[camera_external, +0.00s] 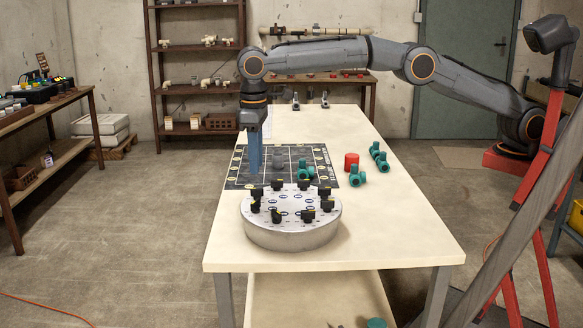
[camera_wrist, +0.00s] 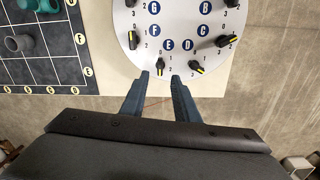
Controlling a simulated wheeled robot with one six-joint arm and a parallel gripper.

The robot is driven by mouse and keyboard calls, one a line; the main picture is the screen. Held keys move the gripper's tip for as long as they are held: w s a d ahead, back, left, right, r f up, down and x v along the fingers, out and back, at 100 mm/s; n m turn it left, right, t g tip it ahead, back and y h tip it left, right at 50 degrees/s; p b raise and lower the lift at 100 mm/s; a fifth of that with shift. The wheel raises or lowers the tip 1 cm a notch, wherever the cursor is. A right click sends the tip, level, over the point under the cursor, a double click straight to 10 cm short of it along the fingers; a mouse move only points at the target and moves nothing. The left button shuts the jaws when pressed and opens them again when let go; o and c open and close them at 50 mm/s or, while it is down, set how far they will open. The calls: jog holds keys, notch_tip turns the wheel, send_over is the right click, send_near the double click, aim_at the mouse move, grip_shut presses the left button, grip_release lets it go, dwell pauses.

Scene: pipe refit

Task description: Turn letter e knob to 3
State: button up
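The round white-topped dial drum (camera_external: 290,238) stands on the table, with several black knobs around its top. In the wrist view, the drum's top plate (camera_wrist: 175,15) shows letters G, F, E, D, C and B. The letter E knob (camera_wrist: 160,66) is black with a yellow mark, at the plate's lower edge beside the E. Its exact digit is too small to read. The D knob (camera_wrist: 196,66) is to its right. My gripper (camera_wrist: 161,77) points down with fingers apart and empty. Its tips appear just below the E knob in the wrist view. My gripper (camera_external: 254,168) also shows outside, left of the drum's far side.
A dark gridded mat (camera_external: 232,182) lies behind the drum, with a grey fitting (camera_external: 279,158) on it. Green valves (camera_external: 357,176) and a red cylinder (camera_external: 351,160) stand to the right. The near tabletop (camera_external: 400,240) is clear.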

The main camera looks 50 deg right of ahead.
aim_at(257, 193)
jog(key=shift+w+d+r+n, duration=0.1)
jog(key=shift+r+n, duration=0.05)
jog(key=shift+n, duration=0.65)
jog(key=shift+f, duration=0.2)
jog(key=shift+f+p, duration=0.9)
jog(key=shift+f, duration=2.8)
grip_shut()
